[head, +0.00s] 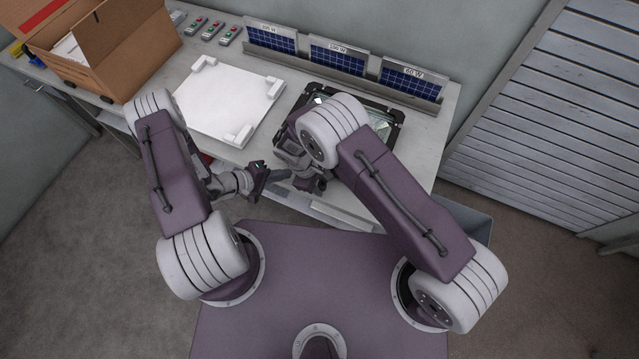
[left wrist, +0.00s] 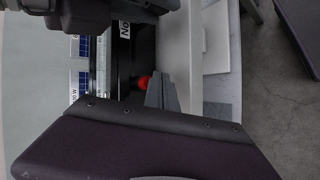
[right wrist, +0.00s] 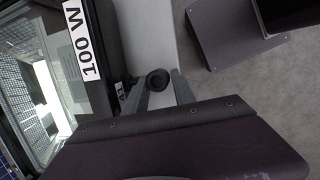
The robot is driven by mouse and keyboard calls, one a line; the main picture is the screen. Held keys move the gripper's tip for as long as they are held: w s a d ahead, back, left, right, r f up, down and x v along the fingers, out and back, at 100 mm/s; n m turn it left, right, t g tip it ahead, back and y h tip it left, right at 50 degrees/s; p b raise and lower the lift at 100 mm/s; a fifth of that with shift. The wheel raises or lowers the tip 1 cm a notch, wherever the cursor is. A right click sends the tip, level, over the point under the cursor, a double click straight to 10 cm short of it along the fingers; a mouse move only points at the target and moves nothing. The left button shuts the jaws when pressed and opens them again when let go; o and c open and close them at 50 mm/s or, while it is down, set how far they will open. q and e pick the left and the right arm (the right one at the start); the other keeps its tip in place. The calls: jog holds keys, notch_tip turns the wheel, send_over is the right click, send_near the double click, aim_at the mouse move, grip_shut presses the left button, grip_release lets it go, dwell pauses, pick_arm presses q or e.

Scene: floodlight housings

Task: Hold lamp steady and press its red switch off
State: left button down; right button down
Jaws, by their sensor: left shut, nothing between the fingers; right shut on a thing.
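The lamp (head: 393,113) is a black floodlight housing with a glass front, lying on the bench and partly hidden by my right arm. Its "100 W" label (right wrist: 82,40) shows in the right wrist view. My right gripper (right wrist: 160,86) is shut on a round black knob (right wrist: 157,79) at the lamp's side. The red switch (left wrist: 143,83) shows in the left wrist view on the dark housing. My left gripper (left wrist: 162,88) is shut and empty, its fingertips right beside the red switch. I cannot tell whether they touch it. In the head view the switch is hidden.
A white pad with raised corners (head: 215,105) lies left of the lamp. A rack (head: 325,68) with several blue-gridded, wattage-labelled panels stands behind. An open cardboard box (head: 120,75) and several small red-and-green button boxes (head: 212,31) are at the back left.

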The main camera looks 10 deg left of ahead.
pick_arm(q)
jog(key=shift+w+d, duration=0.15)
jog(key=shift+w, duration=0.45)
dwell(0.7)
jog(key=shift+s+a, duration=0.15)
jog(key=shift+s, duration=0.35)
jog(key=shift+s+a, duration=0.15)
jog(key=shift+s, duration=0.35)
jog(key=s+a, duration=0.2)
jog(key=s, duration=0.3)
jog(key=shift+s, duration=0.4)
